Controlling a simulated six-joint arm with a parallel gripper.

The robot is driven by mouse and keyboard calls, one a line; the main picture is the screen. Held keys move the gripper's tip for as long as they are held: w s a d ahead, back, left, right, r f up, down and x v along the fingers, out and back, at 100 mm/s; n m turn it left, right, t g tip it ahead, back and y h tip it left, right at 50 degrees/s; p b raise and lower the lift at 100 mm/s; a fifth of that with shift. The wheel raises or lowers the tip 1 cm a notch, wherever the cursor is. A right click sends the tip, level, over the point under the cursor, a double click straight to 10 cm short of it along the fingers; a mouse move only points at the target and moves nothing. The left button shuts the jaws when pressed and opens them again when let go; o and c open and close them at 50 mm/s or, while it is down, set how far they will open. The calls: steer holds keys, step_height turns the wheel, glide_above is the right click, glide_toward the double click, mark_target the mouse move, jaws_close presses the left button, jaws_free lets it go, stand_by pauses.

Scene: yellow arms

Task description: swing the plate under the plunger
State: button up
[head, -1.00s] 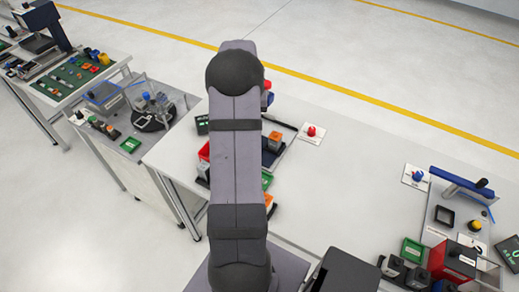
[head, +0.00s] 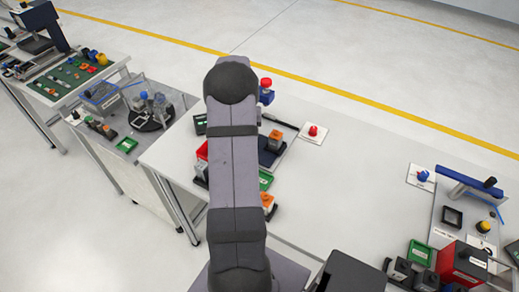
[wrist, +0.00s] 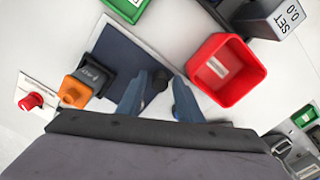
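A dark blue plate (wrist: 130,62) lies on a pale board in the wrist view, with a black block (wrist: 94,74) carrying an orange piece (wrist: 75,92) at its left end. In the head view the plate (head: 268,158) is partly hidden behind my arm. My gripper (wrist: 160,88) points down beside the plate's right end, its two blue-grey fingers apart. A dark round knob (wrist: 161,77) shows between the fingertips; I cannot tell whether they touch it. A red-topped blue part (head: 265,92) stands behind my arm; I cannot tell whether it is the plunger.
A red bin (wrist: 225,70) is close to the right finger, with a display box (wrist: 275,18) beyond. A green bin (wrist: 126,8) is at the top. A red knob on a white card (head: 312,132) is right of the board. The middle of the table is clear.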

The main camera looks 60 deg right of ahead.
steer(key=shift+c, duration=0.6)
steer(key=c, duration=0.5)
steer(key=shift+o, duration=0.2)
steer(key=shift+s, duration=0.1)
